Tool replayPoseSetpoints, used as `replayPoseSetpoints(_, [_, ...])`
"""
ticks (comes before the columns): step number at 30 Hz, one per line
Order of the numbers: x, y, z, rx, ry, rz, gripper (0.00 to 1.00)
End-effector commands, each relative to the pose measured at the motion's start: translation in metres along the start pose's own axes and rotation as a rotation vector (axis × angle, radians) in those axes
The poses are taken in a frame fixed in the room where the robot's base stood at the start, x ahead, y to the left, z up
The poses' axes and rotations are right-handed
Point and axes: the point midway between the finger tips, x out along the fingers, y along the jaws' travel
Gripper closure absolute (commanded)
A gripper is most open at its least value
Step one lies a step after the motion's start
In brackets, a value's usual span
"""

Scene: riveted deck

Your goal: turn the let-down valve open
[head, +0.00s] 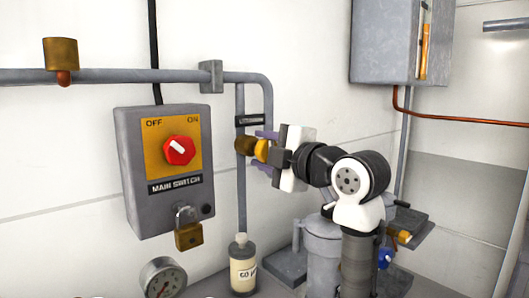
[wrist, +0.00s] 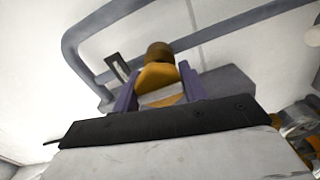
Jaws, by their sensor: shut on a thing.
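The let-down valve has a brass body (head: 243,145) on the vertical grey pipe, right of the main switch box in the head view. Its yellow handle (head: 261,150) points out toward my gripper (head: 264,151). My gripper's two purple fingers are shut on the handle, one on each side. In the wrist view the yellow handle (wrist: 158,76) sits between the fingers, with the brass body (wrist: 159,52) beyond it. A small dark plate (head: 249,120) is on the pipe just above the valve; its writing is too small to read.
The main switch box (head: 162,205) with its red knob (head: 179,150) and a padlock (head: 188,236) is at left. A bottle (head: 243,272) and a gauge (head: 163,278) stand below. A grey cabinet (head: 380,45) hangs at upper right.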

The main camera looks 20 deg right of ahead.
Motion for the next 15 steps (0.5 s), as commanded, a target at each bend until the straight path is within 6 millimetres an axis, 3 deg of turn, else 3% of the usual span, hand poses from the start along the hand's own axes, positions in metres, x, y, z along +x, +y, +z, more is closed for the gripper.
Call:
replayPoseSetpoints(9, [-0.0002, -0.0005, -0.0003, -0.004, 0.000, -0.002, 0.80])
replayPoseSetpoints(10, [-0.0002, -0.0005, -0.0003, -0.004, 0.000, -0.002, 0.55])
replayPoseSetpoints(15, [-0.0002, -0.0004, -0.0002, -0.003, 0.000, -0.001, 0.35])
